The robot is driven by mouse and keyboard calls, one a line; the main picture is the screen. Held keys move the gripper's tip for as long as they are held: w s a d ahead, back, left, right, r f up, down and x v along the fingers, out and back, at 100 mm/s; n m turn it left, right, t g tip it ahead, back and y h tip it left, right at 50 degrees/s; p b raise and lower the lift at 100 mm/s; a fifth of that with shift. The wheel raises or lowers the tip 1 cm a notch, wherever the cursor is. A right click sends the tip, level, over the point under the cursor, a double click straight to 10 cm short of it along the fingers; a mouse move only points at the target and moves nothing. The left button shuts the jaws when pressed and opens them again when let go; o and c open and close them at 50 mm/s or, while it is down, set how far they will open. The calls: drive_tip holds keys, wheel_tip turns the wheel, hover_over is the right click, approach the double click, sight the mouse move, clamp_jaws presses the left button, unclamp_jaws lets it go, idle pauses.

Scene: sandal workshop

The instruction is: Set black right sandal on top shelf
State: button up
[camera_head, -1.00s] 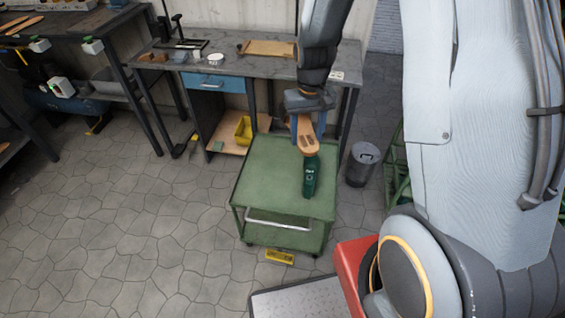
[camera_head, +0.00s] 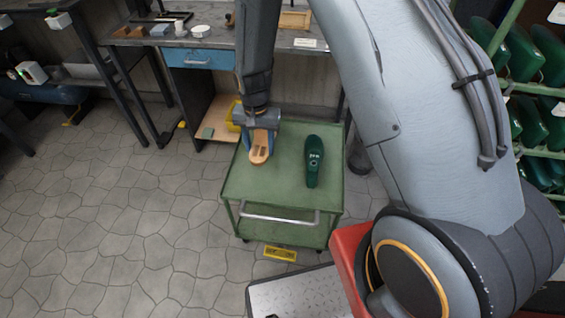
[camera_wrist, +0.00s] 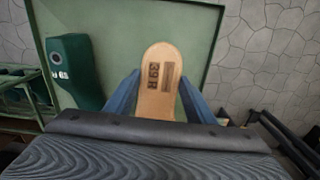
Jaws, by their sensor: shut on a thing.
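My gripper (camera_head: 260,126) points down over the left part of the green cart's top shelf (camera_head: 280,186). Its blue fingers are shut on a tan sandal sole (camera_head: 261,150). In the wrist view the sole (camera_wrist: 157,58) is marked "39 R" and sits between the fingers (camera_wrist: 158,104). I see its tan face; no black part of it shows clearly. I cannot tell whether it touches the shelf. A dark green shoe last (camera_head: 313,163) lies on the shelf to the right, apart from the sole; it also shows in the wrist view (camera_wrist: 75,72).
A workbench (camera_head: 215,68) with a blue drawer stands behind the cart. A yellow bin (camera_head: 236,113) is below it. A green rack (camera_head: 505,35) with several green lasts stands at right. Floor left of the cart is clear. A yellow block (camera_head: 281,254) shows low at its front.

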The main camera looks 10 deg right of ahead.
sight(262, 170)
drive_tip(key=shift+f, duration=4.8)
drive_tip(key=shift+f, duration=0.1)
drive_tip(key=o, duration=1.3)
